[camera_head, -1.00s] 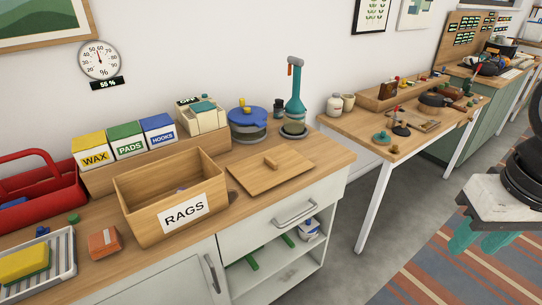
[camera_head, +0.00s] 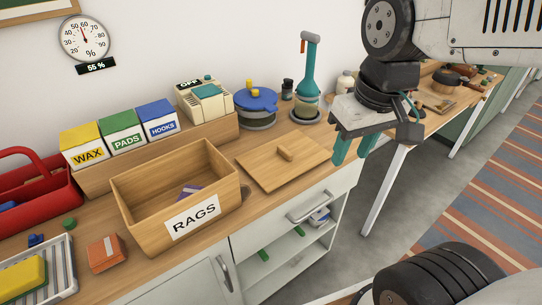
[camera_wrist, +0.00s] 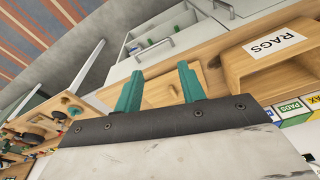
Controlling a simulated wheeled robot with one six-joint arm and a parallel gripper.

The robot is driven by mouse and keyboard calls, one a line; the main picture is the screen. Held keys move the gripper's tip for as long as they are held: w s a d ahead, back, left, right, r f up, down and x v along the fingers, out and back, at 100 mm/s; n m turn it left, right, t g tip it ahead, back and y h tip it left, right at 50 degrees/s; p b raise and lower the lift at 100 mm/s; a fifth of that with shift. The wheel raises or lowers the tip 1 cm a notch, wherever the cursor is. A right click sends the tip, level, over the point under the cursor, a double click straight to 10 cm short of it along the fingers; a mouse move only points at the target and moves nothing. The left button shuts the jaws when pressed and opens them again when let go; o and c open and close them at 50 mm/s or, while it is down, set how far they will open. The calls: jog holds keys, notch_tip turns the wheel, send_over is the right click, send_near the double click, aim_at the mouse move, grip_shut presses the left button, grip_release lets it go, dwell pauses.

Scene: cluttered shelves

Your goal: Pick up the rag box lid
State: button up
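The rag box lid (camera_head: 268,170) is a flat wooden board with a small raised wooden handle (camera_head: 286,153). It lies on the counter to the right of the open wooden rag box (camera_head: 152,234), which is labelled RAGS. My gripper (camera_head: 354,150) has two teal fingers. They are apart with nothing held between them. In the head view it hangs to the right of the lid, near the counter's right end. In the wrist view the lid (camera_wrist: 161,95) shows beyond and between the fingers (camera_wrist: 160,72), and the rag box (camera_wrist: 245,68) is to the right.
Behind the lid stand a blue-lidded pot (camera_head: 255,100) and a tall teal tool (camera_head: 309,75). WAX, PADS and HOOKS boxes (camera_head: 122,133) stand behind the rag box. A red toolbox (camera_head: 40,190) and a tray (camera_head: 62,270) are at left. A second table is at right.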

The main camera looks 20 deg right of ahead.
jog(key=w+f+n, duration=0.2)
jog(key=w+f, duration=0.2)
jog(key=w, duration=0.9)
jog(key=n+t, duration=0.1)
send_near(285, 150)
jog(key=shift+w+d+f+y, duration=0.1)
jog(key=shift+d+f+y, duration=0.1)
jog(key=shift+f, duration=0.25)
jog(key=shift+d+f+y, duration=0.2)
jog(key=shift+d+f, duration=0.05)
jog(key=shift+f, duration=0.2)
jog(key=x, duration=0.7)
jog(key=shift+w+a+r, duration=0.1)
jog(key=shift+a, duration=0.1)
jog(key=shift+c, duration=0.3)
grip_shut()
